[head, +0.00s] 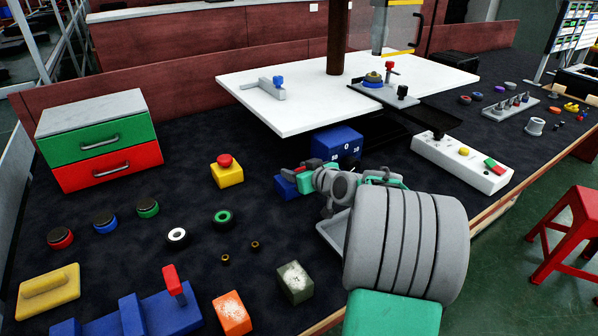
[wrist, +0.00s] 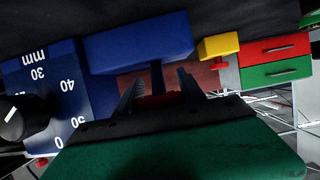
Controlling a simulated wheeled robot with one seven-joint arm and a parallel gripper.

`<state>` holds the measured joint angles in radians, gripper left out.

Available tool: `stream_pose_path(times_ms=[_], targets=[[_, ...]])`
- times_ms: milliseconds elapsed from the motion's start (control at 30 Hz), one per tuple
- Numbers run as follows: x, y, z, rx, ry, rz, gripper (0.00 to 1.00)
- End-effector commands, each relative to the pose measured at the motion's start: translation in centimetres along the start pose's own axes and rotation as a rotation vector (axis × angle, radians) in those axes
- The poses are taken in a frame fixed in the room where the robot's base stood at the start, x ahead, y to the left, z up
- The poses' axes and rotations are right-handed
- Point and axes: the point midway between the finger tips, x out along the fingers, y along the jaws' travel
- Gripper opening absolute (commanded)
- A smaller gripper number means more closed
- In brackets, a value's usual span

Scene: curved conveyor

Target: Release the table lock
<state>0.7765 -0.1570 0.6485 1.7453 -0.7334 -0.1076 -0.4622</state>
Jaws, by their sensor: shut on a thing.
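The table lock is a blue block (head: 287,186) beside the blue box with a millimetre scale, under the front edge of the white table. In the wrist view the lock's blue body (wrist: 140,45) lies above my fingers. My gripper (head: 312,168) is at the lock; in the wrist view my gripper (wrist: 160,92) has its two dark fingers on either side of a red lever (wrist: 158,99) and is shut on it. Only part of the lever shows, so its exact angle is hard to tell.
The blue scale box (head: 337,142) with a dark knob stands close to my gripper. A yellow box with a red button (head: 227,175) is to the left. The white table (head: 300,112) overhangs behind. A white control box (head: 462,165) is to the right.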

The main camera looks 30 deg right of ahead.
Motion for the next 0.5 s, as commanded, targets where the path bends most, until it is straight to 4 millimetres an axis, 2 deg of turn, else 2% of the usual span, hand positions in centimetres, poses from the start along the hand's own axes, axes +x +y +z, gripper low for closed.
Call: stream_pose_path(times_ms=[33, 267, 500], targets=[[0.00, -0.02, 0.06, 0.000, -0.001, -0.001, 0.49], [-0.01, 0.03, 0.04, 0.001, -0.001, 0.000, 0.68], [-0.06, 0.08, 0.03, 0.001, 0.000, 0.001, 0.69]])
